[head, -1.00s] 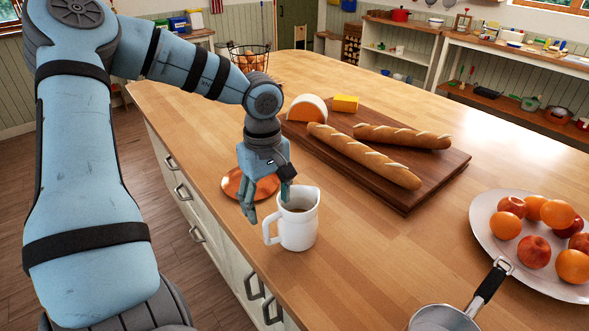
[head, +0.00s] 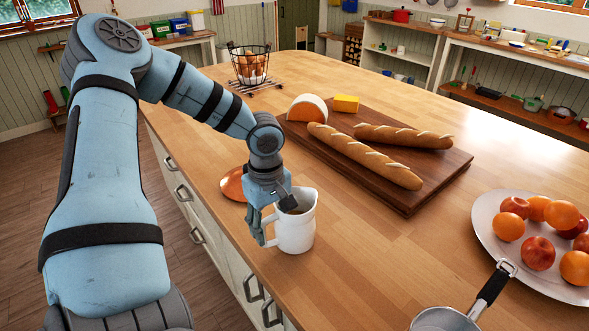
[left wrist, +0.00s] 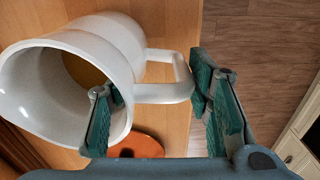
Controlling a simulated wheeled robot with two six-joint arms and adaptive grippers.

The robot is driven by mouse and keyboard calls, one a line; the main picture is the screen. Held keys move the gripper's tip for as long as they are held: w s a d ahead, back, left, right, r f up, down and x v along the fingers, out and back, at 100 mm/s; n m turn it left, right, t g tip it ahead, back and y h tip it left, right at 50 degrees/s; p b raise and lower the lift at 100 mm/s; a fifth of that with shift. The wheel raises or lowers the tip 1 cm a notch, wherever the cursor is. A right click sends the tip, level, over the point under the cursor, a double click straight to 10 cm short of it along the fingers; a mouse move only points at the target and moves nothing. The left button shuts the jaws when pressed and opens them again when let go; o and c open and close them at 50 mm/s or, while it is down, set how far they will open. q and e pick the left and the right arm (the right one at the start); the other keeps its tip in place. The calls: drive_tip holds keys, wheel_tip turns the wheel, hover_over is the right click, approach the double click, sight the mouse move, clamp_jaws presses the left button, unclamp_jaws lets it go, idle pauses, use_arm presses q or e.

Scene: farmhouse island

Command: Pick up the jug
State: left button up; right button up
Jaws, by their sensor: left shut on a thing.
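The white jug (head: 297,230) stands upright near the left edge of the wooden island, its base appearing to rest on the top. My left gripper (head: 271,216) is down at its rim and handle side. In the left wrist view the jug (left wrist: 70,62) fills the upper left, with its open mouth facing the camera. One finger of the left gripper (left wrist: 157,92) is inside the mouth and the other is outside against the handle, so the jaws are shut on the jug across wall and handle. My right gripper is not in view.
An orange plate (head: 232,184) lies just behind my left gripper. A dark board (head: 400,195) with two baguettes, cheese and a yellow block is behind the jug. A saucepan (head: 445,319) and a fruit platter (head: 484,214) are to the right. The wood between is clear.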

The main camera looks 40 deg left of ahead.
use_arm(q)
clamp_jaws()
